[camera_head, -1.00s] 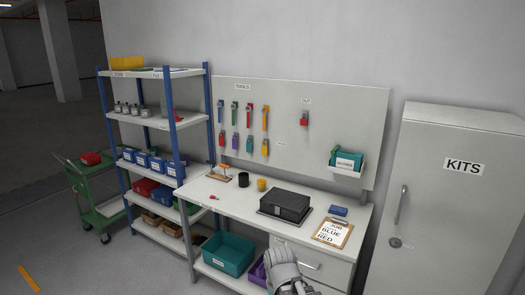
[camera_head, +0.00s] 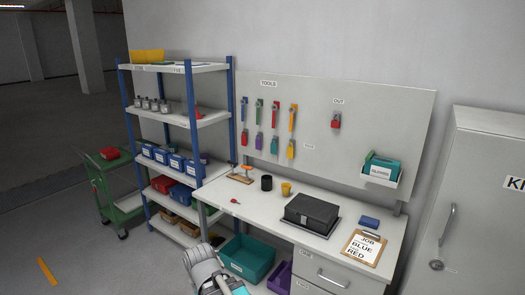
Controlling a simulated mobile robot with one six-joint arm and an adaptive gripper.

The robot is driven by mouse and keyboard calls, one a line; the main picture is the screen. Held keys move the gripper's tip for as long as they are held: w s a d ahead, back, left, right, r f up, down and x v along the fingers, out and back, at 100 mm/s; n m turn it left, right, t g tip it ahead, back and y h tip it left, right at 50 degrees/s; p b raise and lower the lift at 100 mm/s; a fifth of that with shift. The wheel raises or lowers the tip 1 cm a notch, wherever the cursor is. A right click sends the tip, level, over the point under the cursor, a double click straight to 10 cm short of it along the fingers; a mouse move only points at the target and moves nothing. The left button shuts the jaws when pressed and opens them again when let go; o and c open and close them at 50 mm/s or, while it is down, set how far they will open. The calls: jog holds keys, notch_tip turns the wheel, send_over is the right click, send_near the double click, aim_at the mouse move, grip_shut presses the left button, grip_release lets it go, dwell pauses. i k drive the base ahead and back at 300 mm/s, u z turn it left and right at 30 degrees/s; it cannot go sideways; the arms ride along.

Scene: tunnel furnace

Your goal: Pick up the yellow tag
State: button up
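A small yellow-orange tag (camera_head: 291,150) hangs at the right end of the lower row on the pegboard, below an orange-handled tool (camera_head: 293,118). Its details are too small to read. My gripper (camera_head: 208,270) is at the bottom edge of the view, in front of the bench's lower left part and far from the tag. I see mostly its grey back end. Its fingertips are hidden or cut off, so I cannot tell how they stand.
The workbench (camera_head: 330,262) stands below the pegboard (camera_head: 365,110). It bears a black case (camera_head: 311,211), a yellow cup (camera_head: 286,189), a dark cup (camera_head: 266,183) and a clipboard (camera_head: 364,247). Shelves (camera_head: 205,118) and a green cart (camera_head: 125,205) stand left, a cabinet (camera_head: 490,215) right.

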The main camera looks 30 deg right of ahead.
aim_at(290, 153)
jog(key=u, duration=0.1)
jog(key=i, duration=1.45)
jog(key=z, duration=0.95)
jog(key=i, duration=0.35)
jog(key=z, duration=0.15)
jog(key=k, duration=0.9)
jog(key=z, duration=0.1)
jog(key=i, duration=0.4)
jog(key=z, duration=0.05)
